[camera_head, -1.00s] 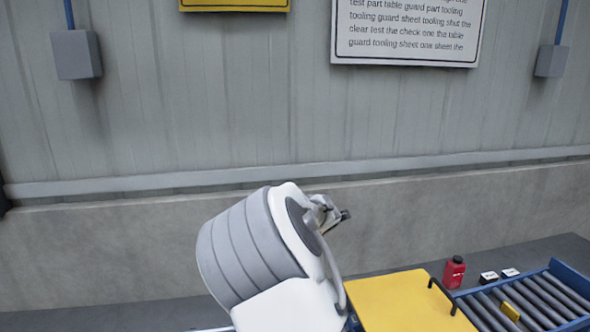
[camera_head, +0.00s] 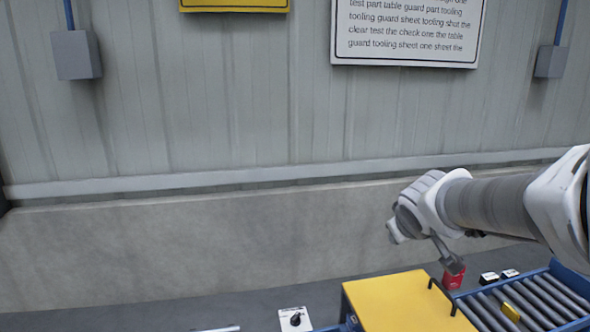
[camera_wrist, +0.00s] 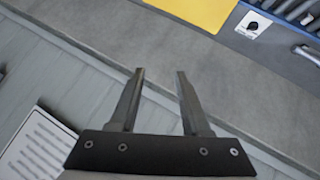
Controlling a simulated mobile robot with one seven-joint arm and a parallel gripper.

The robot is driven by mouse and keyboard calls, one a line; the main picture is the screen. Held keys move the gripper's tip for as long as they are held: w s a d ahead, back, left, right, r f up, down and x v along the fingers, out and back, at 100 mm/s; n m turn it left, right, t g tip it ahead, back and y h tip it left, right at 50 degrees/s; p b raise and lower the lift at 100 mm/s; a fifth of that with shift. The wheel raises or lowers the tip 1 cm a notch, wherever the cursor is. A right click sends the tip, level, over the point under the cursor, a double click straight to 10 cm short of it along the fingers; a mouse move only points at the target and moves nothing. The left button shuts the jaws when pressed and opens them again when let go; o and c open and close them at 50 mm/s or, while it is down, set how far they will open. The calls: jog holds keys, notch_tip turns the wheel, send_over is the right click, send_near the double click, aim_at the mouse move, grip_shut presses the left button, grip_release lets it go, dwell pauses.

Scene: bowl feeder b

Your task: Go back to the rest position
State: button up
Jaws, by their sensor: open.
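My gripper (camera_wrist: 159,72) shows in the wrist view with its two dark fingers apart and nothing between them. It is in the air, with the wall and a grey surface behind it.
A yellow box top (camera_head: 405,300) stands below my arm, beside the blue roller conveyor (camera_head: 530,300). A white switch plate (camera_head: 295,319) is at the bottom.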

jog(key=s+a+f+m+g+y, duration=0.1)
jog(key=s+a+m+g, duration=0.1)
jog(key=s, duration=1)
jog(key=s+a+f+m+g+y, duration=0.1)
jog(key=s+a, duration=0.4)
jog(key=s, duration=0.7)
jog(key=shift+a+f+m+g+y, duration=0.15)
jog(key=shift+f+m+g+y, duration=0.3)
jog(key=shift+f, duration=0.25)
